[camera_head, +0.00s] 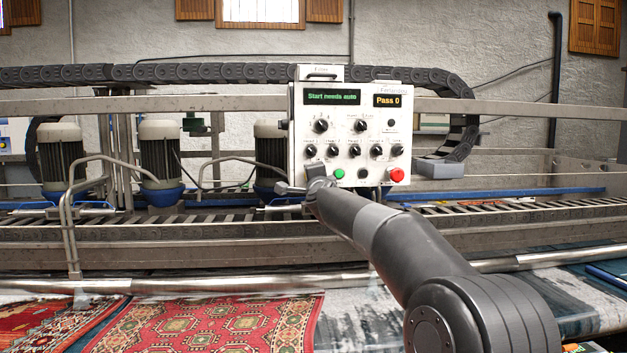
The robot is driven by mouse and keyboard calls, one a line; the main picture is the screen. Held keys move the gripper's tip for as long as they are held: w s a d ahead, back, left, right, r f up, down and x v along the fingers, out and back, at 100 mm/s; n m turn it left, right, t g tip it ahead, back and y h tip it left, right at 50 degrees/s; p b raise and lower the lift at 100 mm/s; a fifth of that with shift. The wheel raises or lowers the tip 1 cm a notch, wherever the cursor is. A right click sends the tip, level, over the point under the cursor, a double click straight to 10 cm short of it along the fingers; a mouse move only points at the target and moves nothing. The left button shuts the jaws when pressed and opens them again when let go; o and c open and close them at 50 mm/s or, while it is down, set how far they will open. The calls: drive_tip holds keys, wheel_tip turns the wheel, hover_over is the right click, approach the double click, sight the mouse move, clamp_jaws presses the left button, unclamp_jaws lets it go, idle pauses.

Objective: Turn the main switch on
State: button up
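A white control panel (296,133) stands upright in the middle, above the machine's rails. Its left display (332,97) reads "Start needs auto" and its right display (387,100) reads "Pass 0". Two black rotary knobs sit below, the left one (320,125) and the right one (360,125). A row of several smaller knobs (354,151) runs underneath. The labels are too small to tell which is the main switch. My gripper (298,186) is at the panel's lower left corner and overlaps it in view. I cannot tell its opening or whether it touches the panel.
A green button (339,173) and a red button (397,175) are on the panel's bottom edge. Grey motors (160,150) and bent metal pipes (66,220) stand to the left. Rugs (205,325) lie in front, below a metal roller (190,285). My arm crosses the lower right.

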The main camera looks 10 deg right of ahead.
idle(0.3)
drive_tip(key=o, duration=1)
drive_tip(key=s, duration=0.7)
drive_tip(key=s+f, duration=0.1)
drive_tip(key=s, duration=0.2)
drive_tip(key=shift+s+d, duration=0.1)
drive_tip(key=shift+s, duration=0.3)
drive_tip(key=s+d+f+n+g, duration=0.1)
drive_tip(key=s+f+n+g, duration=0.3)
drive_tip(key=s+f, duration=0.5)
drive_tip(key=s+d+f+n+g, duration=0.1)
drive_tip(key=s+f+n+g, duration=0.3)
drive_tip(key=s+f, duration=0.6)
drive_tip(key=s+d+f+n+g, duration=0.2)
drive_tip(key=s+f+n+g, duration=0.3)
drive_tip(key=s, duration=1.8)
wheel_tip(320, 180, down, 5)
drive_tip(key=shift+s+f+n, duration=0.15)
drive_tip(key=shift+f+n, duration=0.05)
drive_tip(key=shift+n, duration=1.1)
